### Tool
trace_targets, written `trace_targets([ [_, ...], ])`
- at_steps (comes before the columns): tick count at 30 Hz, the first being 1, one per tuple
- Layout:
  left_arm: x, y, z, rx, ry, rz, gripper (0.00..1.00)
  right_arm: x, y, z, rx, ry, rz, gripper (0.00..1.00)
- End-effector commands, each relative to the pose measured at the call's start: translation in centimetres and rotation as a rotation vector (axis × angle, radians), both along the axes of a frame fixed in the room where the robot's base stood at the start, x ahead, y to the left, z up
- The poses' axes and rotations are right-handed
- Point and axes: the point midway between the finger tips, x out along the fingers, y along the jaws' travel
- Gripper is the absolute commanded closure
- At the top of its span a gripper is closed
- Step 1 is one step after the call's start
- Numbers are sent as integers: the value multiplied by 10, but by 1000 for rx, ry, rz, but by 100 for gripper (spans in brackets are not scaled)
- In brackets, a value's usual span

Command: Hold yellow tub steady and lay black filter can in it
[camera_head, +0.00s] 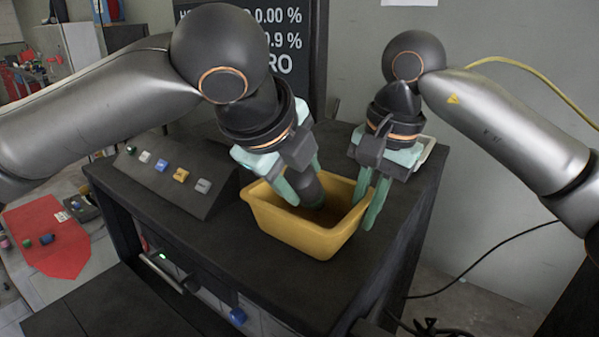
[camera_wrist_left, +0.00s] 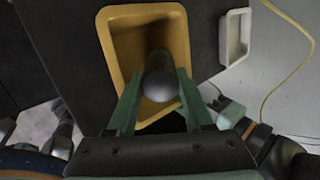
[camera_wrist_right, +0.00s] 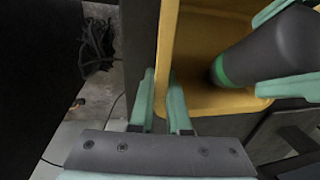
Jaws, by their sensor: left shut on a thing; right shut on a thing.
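The yellow tub (camera_head: 297,232) stands on the dark cabinet top; it also shows in the left wrist view (camera_wrist_left: 120,75) and the right wrist view (camera_wrist_right: 205,40). My left gripper (camera_head: 302,190) is shut on the black filter can (camera_head: 311,190), which is tilted with its lower end inside the tub. The can has a green band in the right wrist view (camera_wrist_right: 265,50). Whether it touches the tub floor is unclear. My right gripper (camera_head: 370,200) is shut on the tub's right wall, one finger inside and one outside.
A sloped button panel (camera_head: 170,175) stands left of the tub. A small white tray (camera_wrist_left: 235,37) lies behind my right gripper. A display board (camera_head: 285,50) stands at the back. A red mat (camera_head: 47,235) lies at far left. The cabinet top is clear in front of the tub.

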Motion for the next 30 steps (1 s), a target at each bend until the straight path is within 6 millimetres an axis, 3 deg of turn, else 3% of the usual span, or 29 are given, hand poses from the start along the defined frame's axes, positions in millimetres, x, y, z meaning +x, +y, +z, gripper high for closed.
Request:
trace_targets([
  [1,0,0,0,-1,-1,0,48,0,0,-1,-1,2,1,100],
  [10,0,0,0,-1,-1,0,14,0,0,-1,-1,2,1,100],
  [20,-4,1,5,-1,1,-1,14,0,0,-1,-1,2,0,100],
  [30,-42,17,58,-2,-2,0,14,0,0,-1,-1,1,-2,100],
])
